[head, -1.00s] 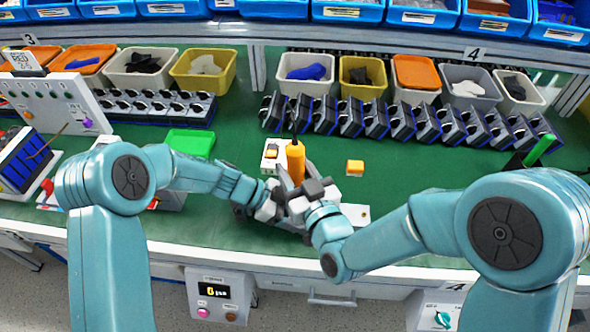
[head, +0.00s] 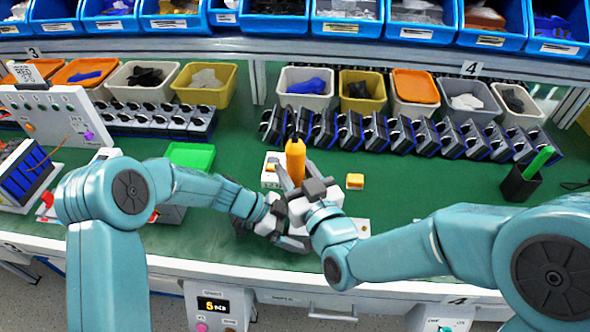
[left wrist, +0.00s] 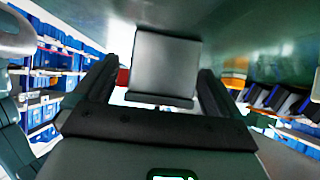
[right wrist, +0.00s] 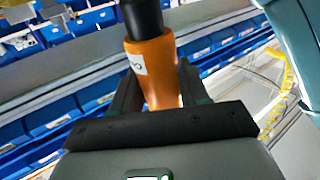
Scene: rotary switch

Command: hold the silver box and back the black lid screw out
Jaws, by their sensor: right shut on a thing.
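My right gripper (head: 303,200) is shut on an orange power screwdriver (head: 295,163), which stands nearly upright above the bench. In the right wrist view the orange body (right wrist: 158,75) with its black end (right wrist: 143,18) sits between the fingers. My left gripper (head: 275,222) is low over the bench beside the right one. In the left wrist view a plain grey box face (left wrist: 166,66), likely the silver box, lies between its fingers. A gap shows at its left, so I cannot tell whether they grip it. The black lid screw is hidden behind my grippers in the head view.
A green tray (head: 190,156) lies behind my left arm. A small yellow block (head: 355,181) lies right of the screwdriver. Rows of black-and-blue parts (head: 400,133) and open bins (head: 415,86) line the back. A black cup (head: 522,182) holds a green stick at right.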

